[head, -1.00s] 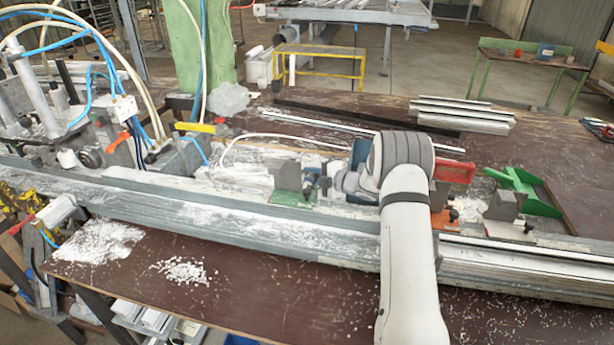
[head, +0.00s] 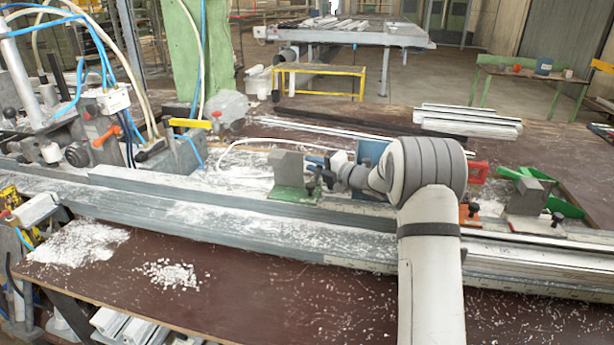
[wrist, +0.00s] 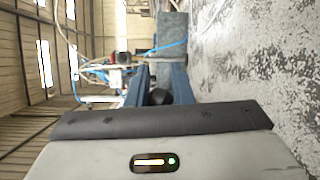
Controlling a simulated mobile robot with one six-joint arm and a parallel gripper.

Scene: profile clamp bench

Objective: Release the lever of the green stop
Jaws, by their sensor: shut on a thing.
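The green stop is a grey upright block (head: 287,166) on a green base (head: 292,194), at the middle of the rail in the head view. Its lever with a dark knob (wrist: 160,97) shows between my fingers in the wrist view. My gripper (head: 317,172) is at the right side of the stop and is shut on the lever. The two blue-grey fingers (wrist: 160,84) lie on either side of the knob. The grey block (wrist: 172,32) shows just beyond the fingertips. The lever's exact angle is hard to tell in the head view.
Right of my arm is an orange-based stop (head: 468,214), partly hidden, with a red piece (head: 478,172) behind it. Another grey block (head: 530,196) stands by a green bracket (head: 545,190). The long rail (head: 230,220) is dusted with white chips. Pneumatic clamps (head: 90,140) stand at left.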

